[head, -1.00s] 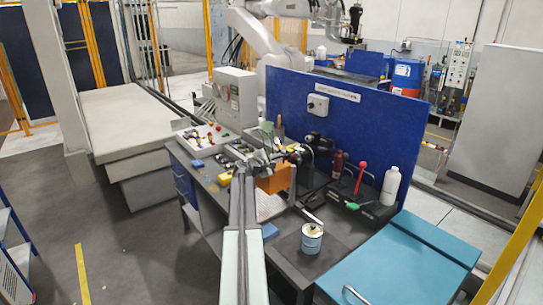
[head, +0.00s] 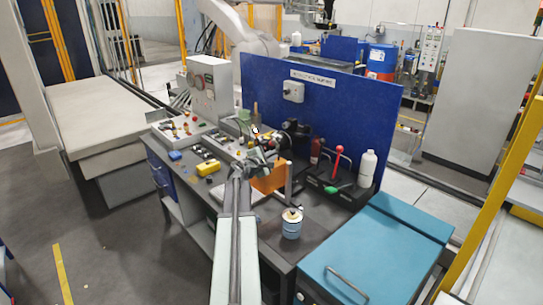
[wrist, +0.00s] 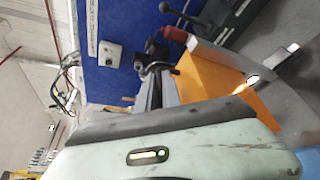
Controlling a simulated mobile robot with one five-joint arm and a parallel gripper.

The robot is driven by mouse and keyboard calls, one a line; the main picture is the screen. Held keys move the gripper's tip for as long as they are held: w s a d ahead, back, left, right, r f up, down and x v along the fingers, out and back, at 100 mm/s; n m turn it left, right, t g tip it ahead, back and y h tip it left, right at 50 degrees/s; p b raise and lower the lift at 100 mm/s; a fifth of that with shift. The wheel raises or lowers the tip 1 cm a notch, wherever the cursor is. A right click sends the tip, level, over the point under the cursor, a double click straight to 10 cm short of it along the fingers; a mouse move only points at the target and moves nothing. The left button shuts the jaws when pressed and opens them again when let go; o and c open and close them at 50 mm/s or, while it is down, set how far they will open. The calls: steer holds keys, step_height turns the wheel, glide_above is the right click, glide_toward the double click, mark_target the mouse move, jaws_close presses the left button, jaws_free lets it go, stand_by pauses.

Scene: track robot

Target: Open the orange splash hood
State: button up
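The orange splash hood (head: 270,179) stands on the grey workbench (head: 270,237), in front of the blue back panel. A pale upright bar is at its right side. My gripper (head: 257,158) is at the end of my outstretched arm, at the hood's upper left in the head view and partly covering it. I cannot tell whether they touch. In the wrist view, which is turned sideways, the orange hood (wrist: 207,82) shows right of centre, partly hidden behind a pale green casing of mine. The fingertips are too small and blurred to show whether they are open or shut.
A dark machine part (head: 296,133) sits behind the hood. A tin (head: 292,225) stands at the bench's front right. A red-handled tool (head: 338,160) and a white bottle (head: 367,168) stand in a dark tray. A teal chest (head: 365,260) adjoins the bench. Floor at left is open.

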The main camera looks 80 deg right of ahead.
steer(key=o, duration=0.4)
steer(key=p+v, duration=0.1)
steer(key=v, duration=0.6)
steer(key=shift+w+a+r+p, duration=0.1)
steer(key=shift+a+p, duration=0.2)
steer(key=shift+a, duration=0.05)
steer(key=shift+w, duration=0.1)
